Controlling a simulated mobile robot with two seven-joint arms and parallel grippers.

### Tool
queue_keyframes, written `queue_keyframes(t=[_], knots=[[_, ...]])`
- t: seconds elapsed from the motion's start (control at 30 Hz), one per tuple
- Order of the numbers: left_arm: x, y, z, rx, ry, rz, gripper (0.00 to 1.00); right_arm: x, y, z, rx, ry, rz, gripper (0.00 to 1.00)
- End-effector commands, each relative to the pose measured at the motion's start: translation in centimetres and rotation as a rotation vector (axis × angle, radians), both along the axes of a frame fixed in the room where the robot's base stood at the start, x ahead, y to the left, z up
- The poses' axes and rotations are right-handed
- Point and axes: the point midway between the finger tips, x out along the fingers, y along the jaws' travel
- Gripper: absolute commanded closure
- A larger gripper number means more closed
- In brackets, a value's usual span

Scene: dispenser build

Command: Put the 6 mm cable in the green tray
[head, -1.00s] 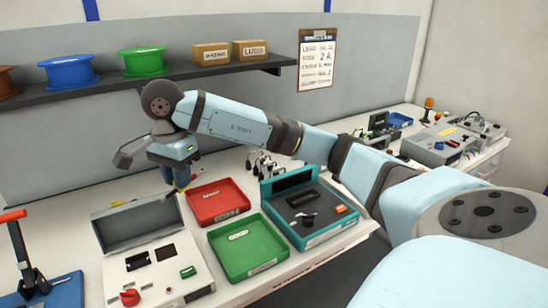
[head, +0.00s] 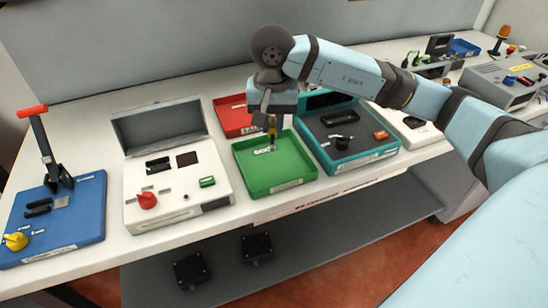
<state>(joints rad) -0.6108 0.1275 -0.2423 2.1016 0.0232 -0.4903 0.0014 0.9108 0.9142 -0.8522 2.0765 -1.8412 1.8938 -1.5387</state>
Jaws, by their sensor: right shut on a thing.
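The green tray (head: 277,184) sits on the bench near the middle of the head view, with a small white label at its back left. My right gripper (head: 272,133) points down over the back part of the tray. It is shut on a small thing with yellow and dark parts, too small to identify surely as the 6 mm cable. I cannot tell whether it touches the tray. The tray's visible floor looks empty apart from the label. My left gripper is not in view.
A red tray (head: 231,118) lies behind the green one, partly hidden by my arm. A white device with an open lid (head: 180,187) stands left. A teal-framed case (head: 361,159) stands right. A blue base with a red-handled lever (head: 84,220) is far left.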

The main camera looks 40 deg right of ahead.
Motion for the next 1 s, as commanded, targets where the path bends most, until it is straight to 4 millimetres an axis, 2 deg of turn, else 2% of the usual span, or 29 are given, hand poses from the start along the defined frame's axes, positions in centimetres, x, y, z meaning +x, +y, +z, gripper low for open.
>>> queue_keyframes(t=[0.03, 0.1, 0.23, 0.47, 0.7, 1.0], knots=[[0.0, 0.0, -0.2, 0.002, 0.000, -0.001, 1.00, -0.1, 0.0, -1.6, 0.000, 0.005, -0.001, 1.00], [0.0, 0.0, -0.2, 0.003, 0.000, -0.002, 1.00, -0.1, 0.0, -3.3, -0.001, 0.004, 0.000, 1.00], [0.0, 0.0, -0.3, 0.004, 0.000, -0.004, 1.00, -0.1, 0.0, -5.5, 0.000, 0.002, 0.000, 1.00], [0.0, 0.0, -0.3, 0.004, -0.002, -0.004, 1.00, 0.0, 0.0, -7.1, 0.001, 0.001, -0.001, 1.00], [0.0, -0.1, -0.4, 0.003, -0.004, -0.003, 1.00, 0.0, 0.0, -10.5, 0.001, 0.002, -0.001, 1.00], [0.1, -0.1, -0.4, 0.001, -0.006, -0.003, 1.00, 0.0, 0.0, -10.8, 0.001, -0.001, -0.001, 1.00]])
